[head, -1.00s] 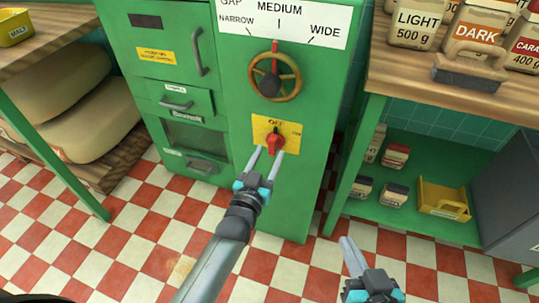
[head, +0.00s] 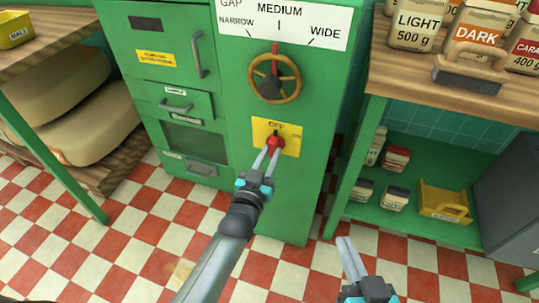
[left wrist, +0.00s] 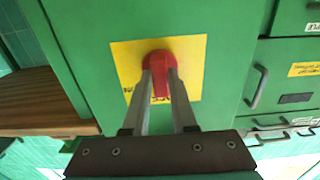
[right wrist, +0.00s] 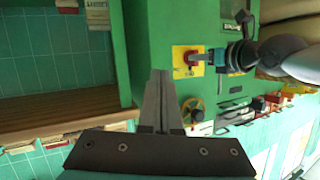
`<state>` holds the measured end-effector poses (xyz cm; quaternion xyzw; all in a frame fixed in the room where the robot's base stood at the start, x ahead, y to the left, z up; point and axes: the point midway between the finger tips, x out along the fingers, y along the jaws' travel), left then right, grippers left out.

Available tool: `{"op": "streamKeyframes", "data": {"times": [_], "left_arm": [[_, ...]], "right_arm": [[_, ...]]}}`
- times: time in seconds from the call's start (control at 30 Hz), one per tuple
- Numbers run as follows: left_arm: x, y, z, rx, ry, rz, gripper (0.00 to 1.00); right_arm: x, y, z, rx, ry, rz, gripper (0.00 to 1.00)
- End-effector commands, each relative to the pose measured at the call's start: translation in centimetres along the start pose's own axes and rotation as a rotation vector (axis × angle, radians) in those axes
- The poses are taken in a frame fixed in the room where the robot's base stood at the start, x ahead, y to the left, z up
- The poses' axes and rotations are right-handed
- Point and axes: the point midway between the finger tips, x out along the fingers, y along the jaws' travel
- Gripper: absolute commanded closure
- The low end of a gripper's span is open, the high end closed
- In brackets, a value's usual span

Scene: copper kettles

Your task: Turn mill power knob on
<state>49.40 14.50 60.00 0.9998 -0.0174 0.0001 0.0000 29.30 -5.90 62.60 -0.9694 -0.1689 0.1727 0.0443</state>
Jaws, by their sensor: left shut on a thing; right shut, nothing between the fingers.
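The red mill power knob (head: 275,141) sits on a yellow plate (head: 291,129) on the green mill front. The plate reads OFF at the top and ON at the right. The knob's dark pointer appears to point up toward OFF. My left gripper (head: 269,154) is shut on the knob, with one finger on each side. The left wrist view shows the knob (left wrist: 158,58) between the fingertips, its lower part partly covered. My right gripper (head: 346,241) is shut and empty, low over the floor to the right, apart from the mill.
A brass handwheel (head: 275,79) is above the knob, under the gap scale (head: 282,22). Mill drawers with handles (head: 190,102) are to the left. A wooden counter (head: 400,75) with bags and a green shelf (head: 425,222) stand right. The checkered floor is clear in front.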

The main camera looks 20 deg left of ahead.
Motion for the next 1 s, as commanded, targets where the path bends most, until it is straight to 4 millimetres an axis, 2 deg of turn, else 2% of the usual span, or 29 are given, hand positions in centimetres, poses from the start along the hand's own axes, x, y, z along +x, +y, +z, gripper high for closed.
{"op": "streamKeyframes", "data": {"times": [0.03,0.13,0.67,1.0], "left_arm": [[0.0,0.0,0.0,0.000,0.000,0.000,0.89],[0.0,0.0,0.0,0.000,0.000,0.001,1.00],[0.0,0.1,0.0,0.017,-0.001,0.001,1.00],[0.0,0.1,-0.1,0.149,-0.002,0.000,1.00]], "right_arm": [[0.0,0.0,0.0,0.000,-0.001,0.000,1.00],[0.0,0.0,0.0,0.000,-0.001,0.000,1.00],[-0.1,0.1,0.1,-0.003,-0.020,0.002,1.00],[-0.6,2.0,0.6,-0.032,-0.208,0.053,1.00]]}}
